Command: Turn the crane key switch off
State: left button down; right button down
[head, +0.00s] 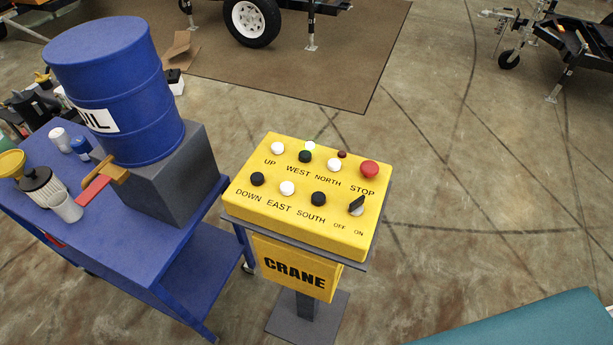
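The crane key switch (356,206) is a black knob with a grey part at the right front of the yellow crane control box (232,190). It stands above the "OFF" and "ON" labels, and its pointer slants toward the upper right, nearer the "ON" side; its exact setting is hard to tell. The box sits on a grey pedestal and has a yellow "CRANE" sign (294,270) on its front. Nothing touches the switch. Neither of my grippers shows in the head view.
A red STOP button (369,169) and several black and white buttons share the panel. Left of it, a blue cart (135,245) carries a blue oil drum (115,85) on a grey block. A teal surface (540,325) lies at bottom right. Floor right of the box is clear.

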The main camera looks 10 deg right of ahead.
aim_at(355, 208)
jog(key=k+l+z, duration=0.45)
jog(key=k+l, duration=0.25)
jog(key=l, duration=0.3)
